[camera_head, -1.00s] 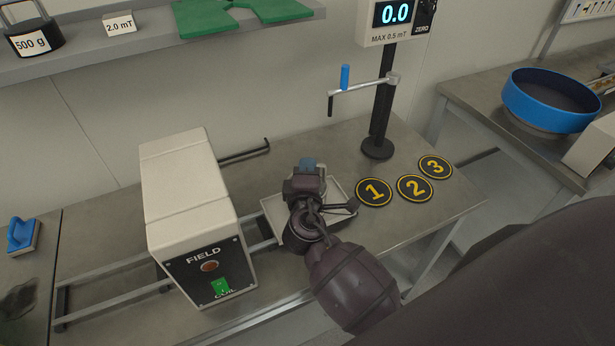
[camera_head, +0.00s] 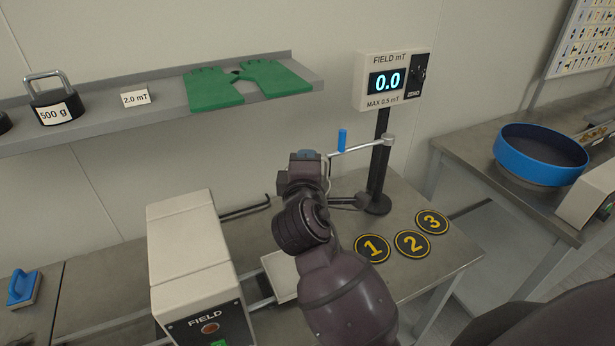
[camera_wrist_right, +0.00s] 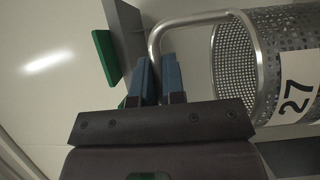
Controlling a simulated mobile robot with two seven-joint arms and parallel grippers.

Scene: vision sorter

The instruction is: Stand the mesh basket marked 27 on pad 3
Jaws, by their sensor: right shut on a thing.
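The mesh basket marked 27 (camera_wrist_right: 232,55) shows in the right wrist view as a perforated metal cylinder with a white label and a bent wire handle (camera_wrist_right: 195,18). My right gripper (camera_wrist_right: 155,70) is shut on that handle, with the basket beside its fingers. In the head view the right gripper (camera_head: 306,155) is raised above the bench, left of the meter stand; my arm hides the basket there. Pad 3 (camera_head: 432,222) is a black disc with a yellow ring and number, lying bare at the right of the bench. My left gripper is not in view.
Pad 1 (camera_head: 372,248) and pad 2 (camera_head: 412,243) lie bare beside pad 3. The meter stand (camera_head: 379,180) has a side arm with a blue-topped probe (camera_head: 342,140) close to my gripper. The field box (camera_head: 195,265) and a pale tray (camera_head: 280,275) are at left.

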